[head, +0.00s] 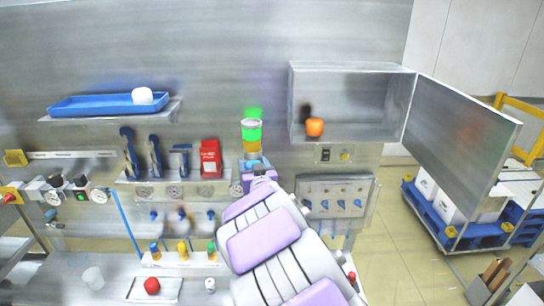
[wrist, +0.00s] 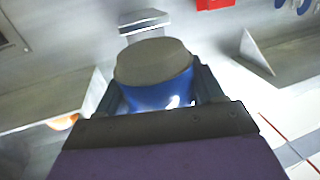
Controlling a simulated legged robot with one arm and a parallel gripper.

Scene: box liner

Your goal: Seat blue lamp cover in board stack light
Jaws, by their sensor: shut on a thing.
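The board stack light (head: 252,134) stands against the metal back panel, with a pale grey top, a green section and an amber section below it. My gripper (head: 259,172) is in front of its lower end. In the wrist view my gripper (wrist: 158,100) is shut on the blue lamp cover (wrist: 160,97), a blue cylinder with a grey-brown face turned to the camera. Blue also shows around the gripper tip in the head view, just below the amber section. My arm hides what lies below. I cannot tell whether the cover touches the light.
A red box (head: 210,158) stands on the shelf left of the light. An open metal cabinet (head: 350,85) holding an orange fruit (head: 315,127) is at the right. A blue tray (head: 105,105) sits on the upper left shelf. Several valves and switches line the panel.

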